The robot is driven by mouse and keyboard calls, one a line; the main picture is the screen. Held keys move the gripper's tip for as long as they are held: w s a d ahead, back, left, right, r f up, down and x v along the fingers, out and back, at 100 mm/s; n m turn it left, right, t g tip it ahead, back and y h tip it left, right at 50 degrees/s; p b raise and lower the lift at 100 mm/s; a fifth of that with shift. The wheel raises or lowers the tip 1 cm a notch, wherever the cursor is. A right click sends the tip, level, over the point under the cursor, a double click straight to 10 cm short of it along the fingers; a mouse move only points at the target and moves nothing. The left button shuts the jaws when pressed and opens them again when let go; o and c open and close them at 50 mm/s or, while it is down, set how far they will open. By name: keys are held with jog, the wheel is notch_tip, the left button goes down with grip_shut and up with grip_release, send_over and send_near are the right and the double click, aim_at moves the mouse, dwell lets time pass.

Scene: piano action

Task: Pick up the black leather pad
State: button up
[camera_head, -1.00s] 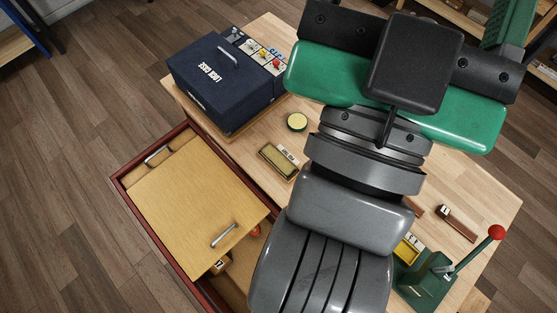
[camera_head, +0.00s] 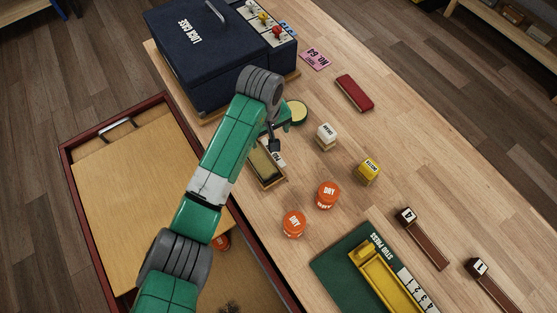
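My gripper (camera_head: 275,143) is at the end of my green arm, over the tabletop in the head view. Its dark fingertip is small and partly covered by the arm, so I cannot tell whether it is open or shut. Just below it lies a shallow wooden tray (camera_head: 270,184) with a dark olive-grey pad (camera_head: 261,165) in it and a white label at its upper right. The gripper is over the tray's upper right end; contact is unclear. I see no clearly black leather pad; this dark pad is the closest match.
A dark blue lock case (camera_head: 195,60) stands behind, a round green-rimmed tin (camera_head: 297,112) beside the hand. Orange tins (camera_head: 328,195), a white block (camera_head: 326,133), a yellow block (camera_head: 369,170) and a dark red bar (camera_head: 354,93) lie to the right. An open drawer (camera_head: 85,205) is left.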

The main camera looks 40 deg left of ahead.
aim_at(259, 159)
jog(key=shift+n+g, duration=0.5)
jog(key=f, duration=0.1)
jog(key=s+a+f, duration=0.1)
jog(key=s+f, duration=0.1)
jog(key=shift+a+f, duration=0.2)
jog(key=shift+a, duration=0.15)
jog(key=shift+s+a+f, duration=0.15)
jog(key=shift+s+f, duration=0.05)
jog(key=shift+s, duration=0.1)
jog(key=f+b, duration=0.1)
jog(key=f, duration=0.1)
jog(key=f+b, duration=0.1)
jog(key=f, duration=0.4)
jog(key=shift+s+b, duration=0.3)
jog(key=shift+b, duration=0.1)
jog(key=shift+w+f, duration=0.1)
jog(key=shift+f, duration=0.25)
jog(key=shift+c, duration=0.5)
jog(key=c, duration=1)
